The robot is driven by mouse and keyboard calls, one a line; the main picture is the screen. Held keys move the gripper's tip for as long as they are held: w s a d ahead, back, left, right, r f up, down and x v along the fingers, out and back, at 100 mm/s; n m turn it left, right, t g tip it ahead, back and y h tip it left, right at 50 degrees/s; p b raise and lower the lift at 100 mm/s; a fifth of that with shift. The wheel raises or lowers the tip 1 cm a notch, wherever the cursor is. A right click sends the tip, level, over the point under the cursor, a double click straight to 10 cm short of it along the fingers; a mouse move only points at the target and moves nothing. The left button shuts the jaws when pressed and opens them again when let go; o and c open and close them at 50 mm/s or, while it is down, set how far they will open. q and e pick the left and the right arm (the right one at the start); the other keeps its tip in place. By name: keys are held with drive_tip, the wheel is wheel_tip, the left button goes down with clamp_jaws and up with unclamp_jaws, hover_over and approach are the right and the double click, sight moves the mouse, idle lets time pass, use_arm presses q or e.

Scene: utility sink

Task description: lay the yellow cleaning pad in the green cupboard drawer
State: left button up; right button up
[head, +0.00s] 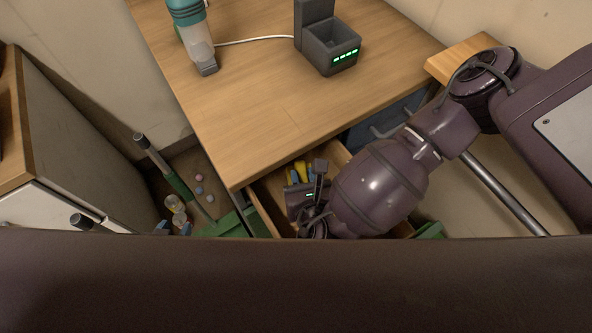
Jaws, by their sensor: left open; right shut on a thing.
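The green cupboard drawer (429,231) is pulled out below the wooden worktop. Its pale wooden inside shows, and its near part is cut off by my dark body. My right gripper (313,199) is low over the inside of this drawer, shut; its fingertips are mostly hidden by its own body and wrist. I cannot see the contact clearly. My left gripper is not visible.
On the worktop (250,95) stand a teal-capped bottle (190,25) and a dark charger box (329,47) with green lights. A closed blue drawer (385,125) is to the right. A green frame with rods (177,185) and small items lie on the left.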

drive_tip(key=w+a+f, duration=0.1)
drive_tip(key=w+f+b, duration=0.1)
drive_tip(key=shift+w+a+f, duration=0.2)
drive_tip(key=shift+a+f, duration=0.1)
drive_tip(key=shift+a, duration=0.05)
drive_tip(key=shift+w, duration=0.1)
drive_tip(key=o, duration=0.9)
drive_tip(key=shift+o, duration=0.2)
drive_tip(key=shift+r, duration=0.1)
